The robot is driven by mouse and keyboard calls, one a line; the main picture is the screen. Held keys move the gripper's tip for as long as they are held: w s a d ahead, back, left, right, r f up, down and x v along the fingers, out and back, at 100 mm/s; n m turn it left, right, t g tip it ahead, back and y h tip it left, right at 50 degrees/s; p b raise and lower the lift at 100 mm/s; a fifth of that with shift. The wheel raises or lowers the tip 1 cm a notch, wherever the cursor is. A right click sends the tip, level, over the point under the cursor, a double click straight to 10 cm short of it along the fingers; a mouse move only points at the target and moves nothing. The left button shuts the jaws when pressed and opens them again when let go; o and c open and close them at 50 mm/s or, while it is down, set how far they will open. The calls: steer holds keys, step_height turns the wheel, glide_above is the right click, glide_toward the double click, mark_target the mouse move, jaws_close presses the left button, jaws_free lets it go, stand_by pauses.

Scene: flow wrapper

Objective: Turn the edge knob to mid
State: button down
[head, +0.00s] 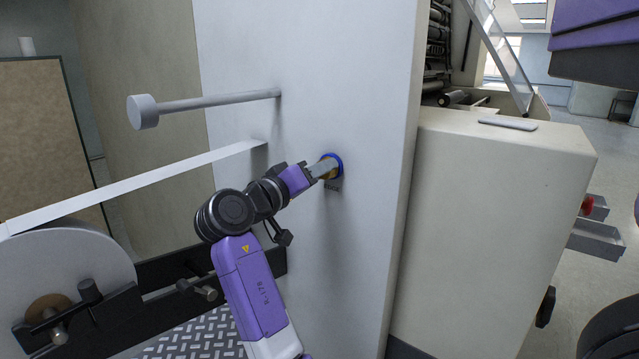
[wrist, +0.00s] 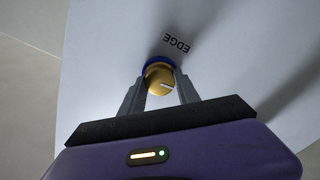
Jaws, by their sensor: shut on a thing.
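The edge knob (wrist: 158,80) is a round golden knob with a white pointer line and a blue ring (wrist: 154,62) behind it. In the wrist view the word EDGE is printed on the panel beside it. The pointer line lies nearly level across the picture, toward the right finger. My gripper (wrist: 160,90) has one finger on each side of the knob and is shut on it. In the head view my gripper (head: 325,168) reaches the blue-ringed knob on the white panel (head: 310,70) and hides most of it.
A grey rod with a round end (head: 142,111) sticks out of the panel above my arm. A white film strip (head: 140,188) runs from a large roll (head: 60,265) at the left to the panel. A cream cabinet (head: 500,220) stands at the right.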

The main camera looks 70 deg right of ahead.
steer(key=shift+f+m+b, duration=0.1)
steer(key=shift+m+b, duration=0.25)
steer(key=shift+m, duration=0.15)
steer(key=c, duration=0.9)
jaws_free()
steer(key=shift+v, duration=3.95)
